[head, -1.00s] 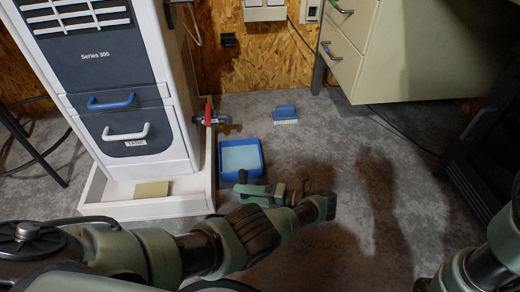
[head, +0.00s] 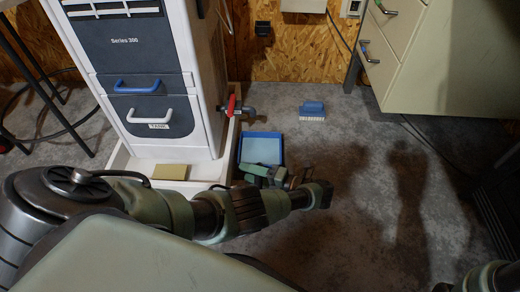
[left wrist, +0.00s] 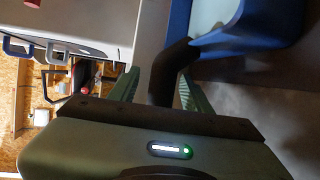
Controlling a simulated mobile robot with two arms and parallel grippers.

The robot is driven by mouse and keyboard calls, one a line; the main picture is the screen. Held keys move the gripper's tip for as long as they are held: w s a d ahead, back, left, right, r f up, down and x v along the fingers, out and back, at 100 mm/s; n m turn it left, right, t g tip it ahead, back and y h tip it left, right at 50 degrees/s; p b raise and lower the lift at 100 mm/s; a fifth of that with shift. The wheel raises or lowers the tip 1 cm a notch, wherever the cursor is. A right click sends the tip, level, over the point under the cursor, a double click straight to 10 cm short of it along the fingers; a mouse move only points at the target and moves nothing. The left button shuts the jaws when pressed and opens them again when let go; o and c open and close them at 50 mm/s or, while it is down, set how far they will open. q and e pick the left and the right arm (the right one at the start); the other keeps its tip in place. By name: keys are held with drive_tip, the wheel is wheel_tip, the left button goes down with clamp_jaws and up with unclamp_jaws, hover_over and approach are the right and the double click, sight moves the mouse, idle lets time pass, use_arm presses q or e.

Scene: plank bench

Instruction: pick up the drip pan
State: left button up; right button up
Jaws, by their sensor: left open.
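The drip pan (head: 263,150) is a blue, shallow, square pan with a pale inside, on the grey floor beside the machine. My left gripper (head: 272,174) is at its near edge and covers part of it. In the left wrist view the drip pan's blue wall (left wrist: 262,48) fills the upper right. My left gripper's green fingers (left wrist: 158,88) are apart there, with a dark curved bar (left wrist: 168,70) between them. The bar reaches towards the pan's rim; I cannot tell whether the fingers touch it.
A white machine (head: 165,100) stands in a white tray (head: 203,186) left of the pan. A red-handled valve (head: 232,106) juts from its side. A blue brush (head: 312,109) lies behind to the right. A cabinet (head: 440,60) stands at right; floor between is clear.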

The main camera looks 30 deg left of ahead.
use_arm(q)
drive_tip(key=shift+a, duration=0.1)
clamp_jaws()
drive_tip(key=shift+w, duration=0.1)
idle(1.3)
